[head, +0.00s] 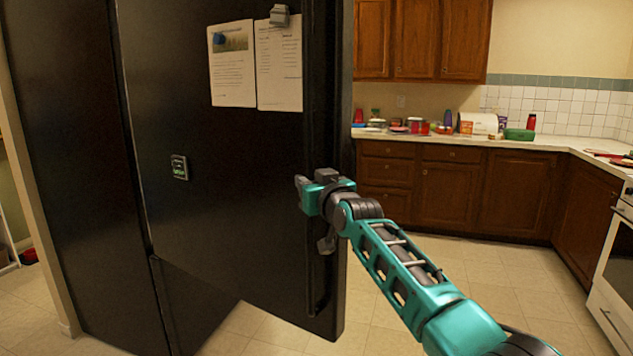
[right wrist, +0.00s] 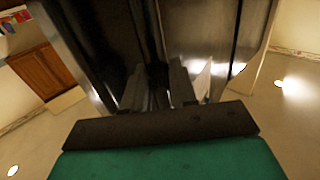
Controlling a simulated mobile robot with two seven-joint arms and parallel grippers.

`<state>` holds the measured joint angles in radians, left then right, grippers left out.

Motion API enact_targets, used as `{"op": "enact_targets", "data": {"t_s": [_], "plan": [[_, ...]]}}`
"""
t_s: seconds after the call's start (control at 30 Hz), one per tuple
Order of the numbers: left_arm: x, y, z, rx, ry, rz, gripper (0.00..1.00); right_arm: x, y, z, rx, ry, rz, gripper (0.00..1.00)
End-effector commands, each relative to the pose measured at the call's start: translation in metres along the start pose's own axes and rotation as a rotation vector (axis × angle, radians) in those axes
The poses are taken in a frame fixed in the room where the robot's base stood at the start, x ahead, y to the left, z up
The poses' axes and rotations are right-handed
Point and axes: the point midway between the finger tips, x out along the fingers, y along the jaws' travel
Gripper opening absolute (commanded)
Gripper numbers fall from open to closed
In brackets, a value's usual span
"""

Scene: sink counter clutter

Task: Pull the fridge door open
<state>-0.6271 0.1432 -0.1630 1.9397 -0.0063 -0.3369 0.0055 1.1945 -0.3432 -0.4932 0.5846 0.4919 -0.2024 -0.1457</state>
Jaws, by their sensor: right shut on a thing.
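The black fridge door (head: 230,170) fills the left-middle of the head view, with papers on its front. It appears to stand partly open, with floor showing below its lower edge. A dark vertical handle (head: 314,280) runs near its right edge. My right gripper (head: 318,190) is at this handle, about mid-height on the door. In the right wrist view, the two dark fingers of my right gripper (right wrist: 157,90) are closed around the handle, which is dark and hard to separate from the door behind. My left gripper is not in view.
Wooden lower cabinets (head: 450,195) and a counter (head: 460,141) with several small items stand behind, to the right. A white stove (head: 612,285) is at the right edge. Tiled floor (head: 390,290) is clear around the door.

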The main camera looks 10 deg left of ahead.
Motion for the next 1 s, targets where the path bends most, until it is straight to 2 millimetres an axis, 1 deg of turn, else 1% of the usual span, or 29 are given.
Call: {"op": "enact_targets", "data": {"t_s": [0.03, 0.67, 0.7, 0.87, 0.9, 1.0], "plan": [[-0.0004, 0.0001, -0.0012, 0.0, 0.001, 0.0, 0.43, 0.0014, -0.011, -0.0083, -0.001, 0.013, -0.014, 0.0], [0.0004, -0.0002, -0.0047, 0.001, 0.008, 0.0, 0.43, 0.0025, -0.0135, -0.0088, 0.0, 0.015, -0.014, 0.0], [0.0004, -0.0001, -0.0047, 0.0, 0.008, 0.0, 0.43, 0.0025, -0.0136, -0.0088, 0.0, 0.016, -0.014, 0.3], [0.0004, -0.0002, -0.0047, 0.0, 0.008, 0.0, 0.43, 0.0025, -0.0133, -0.0074, 0.0, 0.013, -0.013, 0.46], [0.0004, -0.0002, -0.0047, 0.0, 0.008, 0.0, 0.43, 0.0025, -0.013, -0.0069, 0.0, 0.012, -0.013, 0.47], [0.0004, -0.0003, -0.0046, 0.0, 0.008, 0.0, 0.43, 0.0024, -0.0118, -0.0055, 0.001, 0.009, -0.011, 0.47]]}}
